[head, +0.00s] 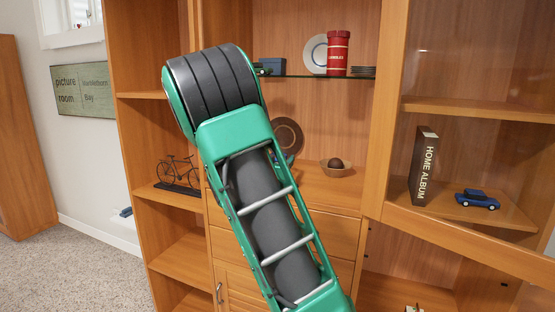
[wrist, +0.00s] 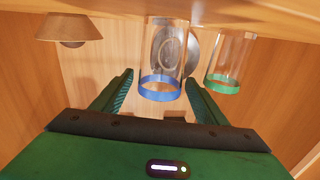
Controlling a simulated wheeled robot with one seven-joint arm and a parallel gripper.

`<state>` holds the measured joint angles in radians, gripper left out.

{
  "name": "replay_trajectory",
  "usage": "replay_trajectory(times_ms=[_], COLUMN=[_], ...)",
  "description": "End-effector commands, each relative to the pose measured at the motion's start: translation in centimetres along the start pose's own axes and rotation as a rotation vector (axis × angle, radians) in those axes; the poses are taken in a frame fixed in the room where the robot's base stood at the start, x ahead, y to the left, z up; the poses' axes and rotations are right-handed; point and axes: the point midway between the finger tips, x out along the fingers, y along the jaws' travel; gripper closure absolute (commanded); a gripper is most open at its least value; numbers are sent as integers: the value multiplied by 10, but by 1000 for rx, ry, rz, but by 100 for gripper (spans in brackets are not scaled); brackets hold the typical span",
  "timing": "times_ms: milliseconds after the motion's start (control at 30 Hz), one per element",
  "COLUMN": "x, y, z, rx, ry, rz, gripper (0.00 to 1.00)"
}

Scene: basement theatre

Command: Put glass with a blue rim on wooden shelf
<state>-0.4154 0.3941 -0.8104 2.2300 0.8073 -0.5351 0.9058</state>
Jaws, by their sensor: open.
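The wrist view appears upside down. In it, a clear glass with a blue rim (wrist: 160,87) is between the two fingers of my open gripper (wrist: 159,80), with a gap visible on each side. I cannot tell how deep it sits between the fingers. The glass seems to stand on a wooden surface (wrist: 115,9). In the head view my arm hides the glass and most of my gripper. Wooden shelves show there at the left (head: 198,203) and right (head: 480,214) of the cabinet.
A green-rimmed glass (wrist: 224,82) stands close beside one finger. A wooden bowl (head: 337,171) is on the middle counter. A glass shelf above holds a red canister (head: 338,54) and plate. The right shelf holds an album (head: 424,165) and blue car (head: 477,200); the left, a bicycle model (head: 178,175).

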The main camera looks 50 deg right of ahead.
Motion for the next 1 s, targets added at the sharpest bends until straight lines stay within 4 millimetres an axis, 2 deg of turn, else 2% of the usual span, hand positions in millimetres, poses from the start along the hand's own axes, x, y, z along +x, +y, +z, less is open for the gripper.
replay_trajectory(times_ms=[200,400,600,1000], x=[-45,-73,-84,-84], y=[-2,-1,0,0], z=[1,0,0,0], rx=[0,0,1,1], ry=[-2,-1,0,0], rz=[-4,-3,0,0], gripper=[33,33,33,33])
